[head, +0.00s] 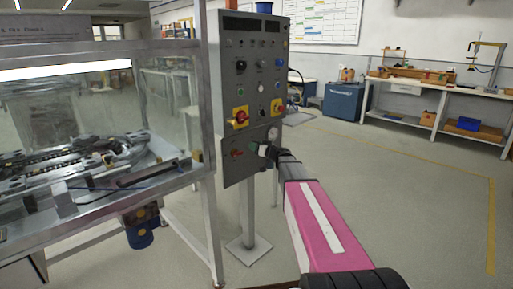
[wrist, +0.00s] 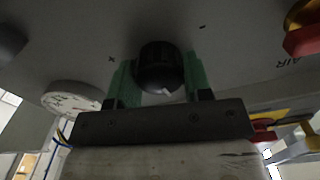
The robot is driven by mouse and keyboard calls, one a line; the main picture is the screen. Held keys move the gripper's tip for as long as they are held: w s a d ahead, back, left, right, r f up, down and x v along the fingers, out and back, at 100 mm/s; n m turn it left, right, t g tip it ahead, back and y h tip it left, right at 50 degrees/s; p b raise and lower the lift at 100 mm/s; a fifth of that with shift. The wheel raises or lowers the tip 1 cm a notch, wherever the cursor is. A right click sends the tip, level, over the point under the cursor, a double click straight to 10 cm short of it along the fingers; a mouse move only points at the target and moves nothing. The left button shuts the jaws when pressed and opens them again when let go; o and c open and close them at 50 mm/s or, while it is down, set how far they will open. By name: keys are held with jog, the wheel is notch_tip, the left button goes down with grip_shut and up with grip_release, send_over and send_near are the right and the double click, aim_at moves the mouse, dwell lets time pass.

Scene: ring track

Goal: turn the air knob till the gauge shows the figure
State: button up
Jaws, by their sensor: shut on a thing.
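The black round knob (wrist: 158,62) sits on the grey panel in the wrist view, with a small pale mark on its lower edge. My gripper (wrist: 160,80) is shut on it, one green finger on each side. The gauge (wrist: 75,98), a white round dial, is left of the gripper and seen at a steep slant; its reading is too small to tell. In the head view my gripper (head: 265,150) is at the lower part of the control panel (head: 258,60) and hides the knob. The gauge (head: 274,132) shows just above it.
A red handle (head: 237,153) is left of my gripper, and a red switch on a yellow plate (head: 240,117) is above it. An "AIR" label (wrist: 295,62) shows in the wrist view. A glass-walled machine (head: 100,150) stands left. The floor at right is clear.

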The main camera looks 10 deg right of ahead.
jog(key=m, duration=0.5)
jog(key=shift+m, duration=0.3)
jog(key=m, duration=0.5)
jog(key=shift+m, duration=0.3)
jog(key=m, duration=0.5)
jog(key=shift+w+d+f, duration=0.1)
jog(key=shift+m, duration=2.4)
jog(key=shift+f, duration=0.1)
jog(key=o, duration=0.9)
jog(key=v, duration=1)
jog(key=shift+s+d, duration=0.2)
jog(key=shift+s, duration=0.15)
